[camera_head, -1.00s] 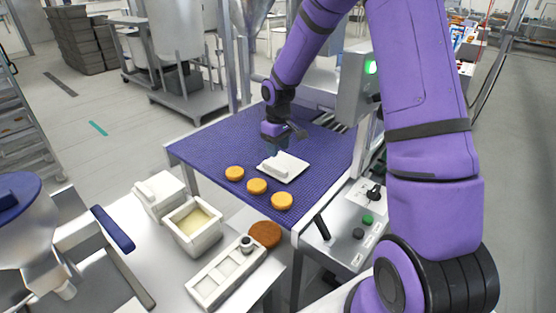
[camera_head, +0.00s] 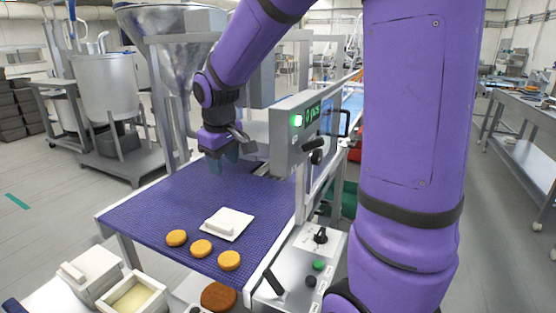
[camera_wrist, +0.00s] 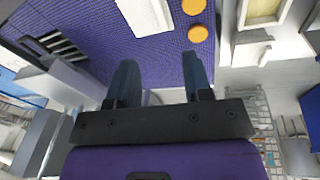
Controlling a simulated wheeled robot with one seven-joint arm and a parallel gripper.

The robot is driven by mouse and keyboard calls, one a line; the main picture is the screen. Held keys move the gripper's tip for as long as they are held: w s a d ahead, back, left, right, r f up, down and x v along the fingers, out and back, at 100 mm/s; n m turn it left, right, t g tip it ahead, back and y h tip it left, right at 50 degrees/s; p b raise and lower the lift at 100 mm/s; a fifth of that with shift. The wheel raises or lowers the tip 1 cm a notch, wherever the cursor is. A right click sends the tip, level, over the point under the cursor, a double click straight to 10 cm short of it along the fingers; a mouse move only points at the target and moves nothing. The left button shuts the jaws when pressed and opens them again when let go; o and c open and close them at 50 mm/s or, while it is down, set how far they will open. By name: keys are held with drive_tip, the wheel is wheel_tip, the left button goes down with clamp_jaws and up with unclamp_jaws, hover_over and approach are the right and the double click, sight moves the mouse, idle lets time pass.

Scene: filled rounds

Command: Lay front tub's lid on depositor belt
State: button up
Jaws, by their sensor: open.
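The white square lid (camera_head: 226,224) with its raised bar handle lies on the purple depositor belt (camera_head: 165,205), behind a row of orange rounds. The front tub (camera_head: 138,299) is uncovered and shows a pale cream filling. My gripper (camera_head: 226,160) is open and empty above the belt, behind and clear of the lid. In the wrist view, my two blue fingers (camera_wrist: 160,64) are spread with nothing between them, and the lid (camera_wrist: 146,12) lies ahead of them at the top edge, partly cut off.
Three orange rounds (camera_head: 201,248) sit near the belt's front edge. A second white tub (camera_head: 93,273) has its lid on. A brown round (camera_head: 218,296) lies on the bench in front. The control box (camera_head: 292,135) stands right of my gripper, and a metal hopper (camera_head: 165,45) is behind.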

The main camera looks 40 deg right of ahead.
drive_tip(key=s+a+r+m+t, duration=0.1)
drive_tip(key=s+r, duration=0.2)
drive_tip(key=s, duration=0.4)
drive_tip(key=s+a+r+m+t, duration=0.1)
drive_tip(key=s+r, duration=0.2)
drive_tip(key=s, duration=0.5)
drive_tip(key=s+r+t+y, duration=0.1)
drive_tip(key=s+r, duration=0.2)
drive_tip(key=s, duration=0.4)
drive_tip(key=shift+s+a+m, duration=0.35)
drive_tip(key=shift+a+m, duration=0.05)
drive_tip(key=shift+a, duration=0.15)
